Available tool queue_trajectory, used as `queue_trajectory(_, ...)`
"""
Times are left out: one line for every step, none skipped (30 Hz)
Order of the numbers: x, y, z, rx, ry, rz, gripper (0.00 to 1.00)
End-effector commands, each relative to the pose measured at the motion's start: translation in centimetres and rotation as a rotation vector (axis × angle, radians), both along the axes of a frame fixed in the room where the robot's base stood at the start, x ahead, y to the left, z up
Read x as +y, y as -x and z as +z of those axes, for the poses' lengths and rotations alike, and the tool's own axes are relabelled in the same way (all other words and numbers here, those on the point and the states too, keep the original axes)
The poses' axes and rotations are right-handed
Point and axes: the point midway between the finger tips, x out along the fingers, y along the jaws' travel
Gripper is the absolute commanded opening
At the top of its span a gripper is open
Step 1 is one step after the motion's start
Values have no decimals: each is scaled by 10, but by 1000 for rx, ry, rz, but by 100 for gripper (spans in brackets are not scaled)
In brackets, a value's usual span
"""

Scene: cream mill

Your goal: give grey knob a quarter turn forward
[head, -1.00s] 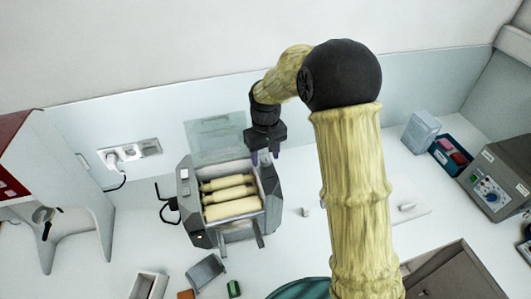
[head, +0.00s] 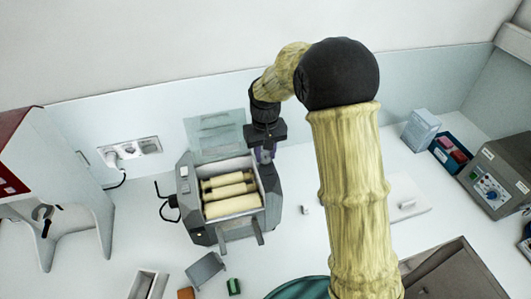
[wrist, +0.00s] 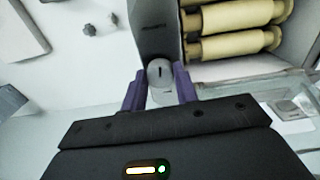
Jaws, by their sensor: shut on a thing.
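The grey mill (head: 228,235) stands on the counter with several cream rollers (head: 232,190) in its open top. In the wrist view, the grey knob (wrist: 159,72) sits at the end of the mill's side housing (wrist: 156,30), with a dark slot mark on its face. My gripper (wrist: 160,90) has its two purple fingers on either side of the knob, shut on it. In the head view my gripper (head: 264,155) is at the mill's back right corner, and the knob is hidden there.
A clear panel (head: 214,132) stands up behind the rollers. A grey tray (head: 205,270) and a green block (head: 234,286) lie in front of the mill. A control box (head: 495,180) stands far right. A wall socket (head: 130,150) is at the left.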

Motion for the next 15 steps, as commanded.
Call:
queue_trajectory(1, 0, 0, -3, -1, -31, 7)
queue_trajectory(1, -1, 0, -3, 0, -53, 7)
queue_trajectory(1, 0, 0, -3, -1, -84, 7)
queue_trajectory(1, 0, 0, -3, -1, -109, 7)
queue_trajectory(1, 0, 0, -3, -1, -135, 7)
queue_trajectory(1, -1, 0, -3, -1, -171, 7)
queue_trajectory(0, -1, 0, -3, -1, -198, 7)
queue_trajectory(1, -1, 0, -3, -1, -226, 7)
queue_trajectory(1, -1, 0, -3, -1, -263, 7)
queue_trajectory(1, -1, 0, -3, -1, -292, 7)
queue_trajectory(1, -1, 0, -3, -1, -322, 7)
queue_trajectory(1, -1, 0, -3, -2, -360, 7)
queue_trajectory(1, -1, 0, -3, -2, -388, 7)
queue_trajectory(1, -1, 0, -3, -1, -416, 7)
queue_trajectory(1, -1, 0, -4, -1, -454, 7)
